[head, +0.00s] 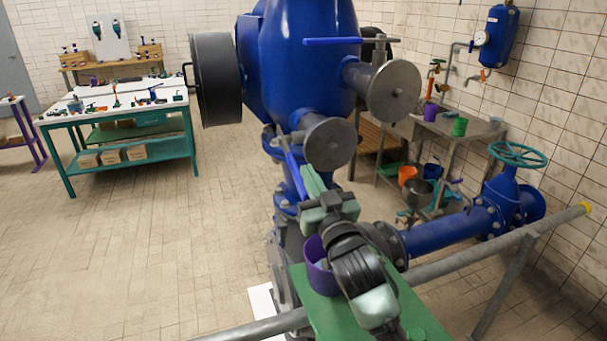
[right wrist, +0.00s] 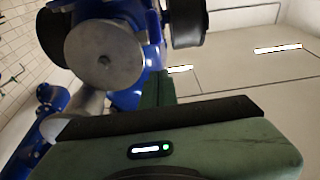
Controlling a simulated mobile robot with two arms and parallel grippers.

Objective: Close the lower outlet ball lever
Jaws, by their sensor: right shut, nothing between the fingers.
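The blue pump body (head: 310,60) stands in the middle of the head view, with two grey round flanges on its right side. A second blue lever (head: 292,165) shows below the lower flange (head: 330,143), tilted and partly hidden by my gripper. My right gripper (head: 311,178) is shut and empty, its green fingers close beside this lower lever; I cannot tell if they touch. In the right wrist view the shut fingers (right wrist: 153,90) point towards the pump beside a grey flange (right wrist: 103,58). My left gripper is not in view.
A purple cup (head: 318,268) stands on a green board (head: 410,305) under my right arm. A grey rail (head: 480,250) crosses in front. A blue pipe (head: 445,232) with a teal handwheel (head: 518,154) runs right. Tiled floor (head: 130,240) is free on the left.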

